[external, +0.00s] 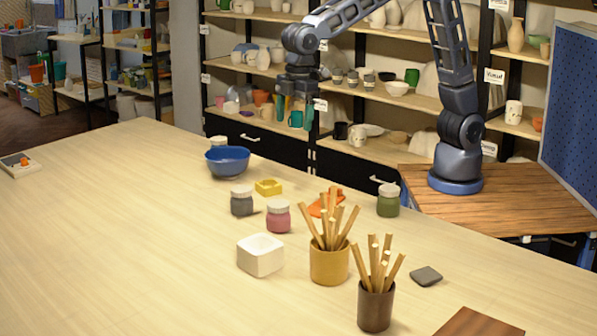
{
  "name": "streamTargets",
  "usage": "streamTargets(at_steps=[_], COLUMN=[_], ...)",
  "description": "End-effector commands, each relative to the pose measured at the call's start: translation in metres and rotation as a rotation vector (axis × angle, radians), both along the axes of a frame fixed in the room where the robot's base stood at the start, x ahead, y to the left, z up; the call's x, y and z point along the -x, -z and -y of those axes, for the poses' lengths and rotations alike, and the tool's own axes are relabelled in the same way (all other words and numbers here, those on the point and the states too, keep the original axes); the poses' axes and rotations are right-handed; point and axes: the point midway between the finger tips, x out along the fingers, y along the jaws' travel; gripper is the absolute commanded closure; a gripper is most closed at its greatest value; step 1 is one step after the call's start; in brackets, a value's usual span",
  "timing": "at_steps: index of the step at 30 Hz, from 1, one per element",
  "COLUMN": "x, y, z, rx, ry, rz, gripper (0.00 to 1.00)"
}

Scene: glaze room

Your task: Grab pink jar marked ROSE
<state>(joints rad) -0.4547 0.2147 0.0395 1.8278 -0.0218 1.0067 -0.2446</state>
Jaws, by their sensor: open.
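The pink jar (278,218) with a pale lid stands upright on the wooden table, left of the yellow pot of sticks. No ROSE lettering is legible on it from here. My gripper (296,118) hangs open and empty, pointing down, above and beyond the far side of the table. In the picture it is up and slightly right of the pink jar, well apart from it.
A grey jar (242,202), yellow block (268,187) and white square bowl (260,255) stand close to the pink jar. A yellow stick pot (329,264), brown stick pot (375,307), green jar (388,200) and blue bowl (228,161) surround them. The table's left is mostly clear.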

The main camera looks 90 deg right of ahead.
Motion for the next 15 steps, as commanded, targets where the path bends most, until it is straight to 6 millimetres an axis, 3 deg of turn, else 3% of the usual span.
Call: streamTargets(at_steps=[1,9,15], x=[-0.007,-0.031,-0.037], y=[0.012,0.069,0.098], z=[-0.017,-0.098,-0.134], rx=[0.007,0.032,0.043], ry=[-0.027,-0.154,-0.21], rz=[-0.013,-0.059,-0.078], gripper=[0.17,0.17,0.17])
